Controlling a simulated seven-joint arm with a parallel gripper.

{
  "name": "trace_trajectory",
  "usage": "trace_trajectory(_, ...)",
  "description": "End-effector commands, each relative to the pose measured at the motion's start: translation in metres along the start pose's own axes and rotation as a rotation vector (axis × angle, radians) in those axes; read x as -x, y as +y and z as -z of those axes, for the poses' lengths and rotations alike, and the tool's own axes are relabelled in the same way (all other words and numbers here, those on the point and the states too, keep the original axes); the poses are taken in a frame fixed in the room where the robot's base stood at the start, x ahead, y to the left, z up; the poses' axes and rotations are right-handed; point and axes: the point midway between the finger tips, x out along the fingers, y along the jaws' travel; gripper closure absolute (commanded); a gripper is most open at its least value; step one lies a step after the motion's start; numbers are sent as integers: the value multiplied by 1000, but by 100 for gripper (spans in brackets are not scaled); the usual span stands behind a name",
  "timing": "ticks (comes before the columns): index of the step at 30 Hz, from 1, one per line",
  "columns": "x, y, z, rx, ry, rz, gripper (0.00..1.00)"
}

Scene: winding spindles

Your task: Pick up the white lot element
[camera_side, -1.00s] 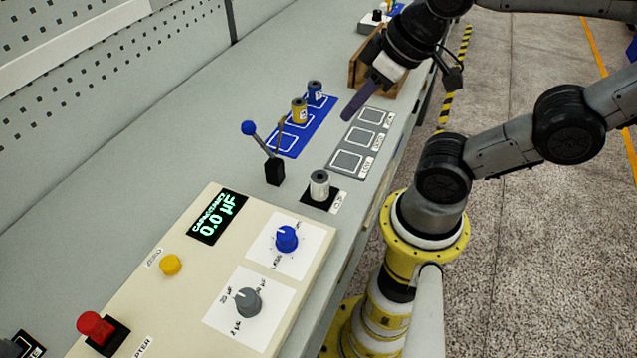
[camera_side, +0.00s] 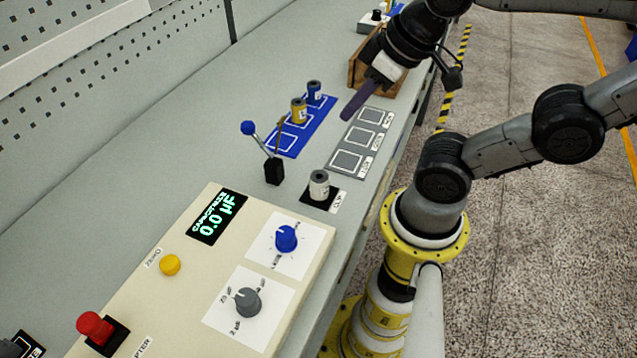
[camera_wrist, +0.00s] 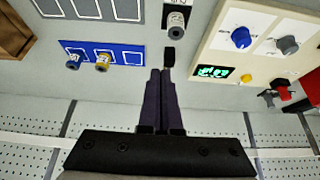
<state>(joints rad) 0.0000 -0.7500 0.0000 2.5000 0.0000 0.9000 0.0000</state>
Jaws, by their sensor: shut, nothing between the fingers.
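The white lot element (camera_side: 319,184) is a small white cylinder with a dark top. It stands upright on a black pad (camera_side: 327,201) beside the beige meter box. It also shows near the top of the wrist view (camera_wrist: 176,20). My gripper (camera_side: 347,114) is shut and empty, with its dark purple fingers together. In the side view it is above the bench, between the blue mat and the grey-square strip, clear of the white element. The wrist view shows the closed fingertips (camera_wrist: 160,72) below the white element in the picture.
Yellow (camera_side: 298,111) and blue (camera_side: 315,93) cylinders stand on the blue mat (camera_side: 284,146). A blue-knobbed lever (camera_side: 273,171) stands close to the white element. The beige meter (camera_side: 192,290) reads 0.0 µF. A wooden box (camera_side: 357,70) stands behind. The grey squares (camera_side: 347,161) are empty.

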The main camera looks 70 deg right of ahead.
Motion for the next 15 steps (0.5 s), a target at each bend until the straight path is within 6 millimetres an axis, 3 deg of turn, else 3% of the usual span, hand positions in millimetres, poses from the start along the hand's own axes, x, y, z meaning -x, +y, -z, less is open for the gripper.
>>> trace_trajectory(5, 0, 0, 0, 0, 0, 0, 100)
trace_trajectory(6, 0, 0, 0, 0, 0, 0, 96)
trace_trajectory(15, 0, 0, 0, 0, 0, 0, 42)
